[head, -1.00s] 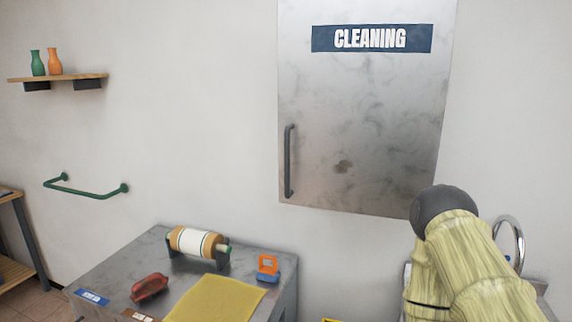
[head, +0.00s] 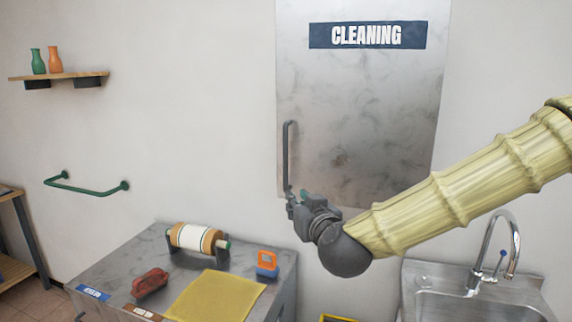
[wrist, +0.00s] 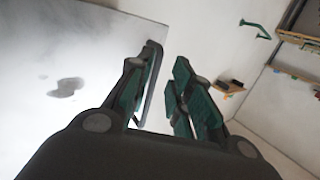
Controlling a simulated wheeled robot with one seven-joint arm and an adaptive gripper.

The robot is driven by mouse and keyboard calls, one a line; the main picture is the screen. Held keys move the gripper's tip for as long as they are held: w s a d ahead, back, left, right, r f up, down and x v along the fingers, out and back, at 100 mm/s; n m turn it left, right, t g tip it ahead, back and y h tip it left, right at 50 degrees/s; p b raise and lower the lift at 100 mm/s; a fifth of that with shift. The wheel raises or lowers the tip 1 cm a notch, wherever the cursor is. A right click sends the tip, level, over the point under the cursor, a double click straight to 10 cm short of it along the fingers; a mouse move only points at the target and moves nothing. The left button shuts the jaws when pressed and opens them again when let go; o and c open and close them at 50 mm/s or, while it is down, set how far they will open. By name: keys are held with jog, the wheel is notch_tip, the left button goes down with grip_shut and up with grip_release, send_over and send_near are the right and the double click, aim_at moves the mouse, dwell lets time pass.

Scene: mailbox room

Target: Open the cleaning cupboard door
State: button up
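The cleaning cupboard door (head: 370,100) is a grey metal panel on the wall with a blue CLEANING sign, and it looks closed. Its dark vertical bar handle (head: 287,155) is near the door's left edge. My gripper (head: 298,197) is at the lower end of the handle, reaching in from the right. In the wrist view, my gripper (wrist: 163,75) is open with green-padded fingers apart. The handle (wrist: 152,80) shows in the gap, close beside the left finger; I cannot tell whether they touch. The handle's lower end is partly hidden by the gripper in the head view.
A metal table (head: 130,255) below left carries a roll holder (head: 195,238), a yellow cloth (head: 215,297), a red item (head: 150,283) and an orange-blue item (head: 267,264). A sink (head: 470,292) is at lower right. A green rail (head: 90,190) and shelf (head: 60,77) are left.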

jog(key=t, duration=0.1)
send_near(286, 160)
jog(key=shift+p+x, duration=1.9)
jog(key=shift+x, duration=3.4)
grip_shut()
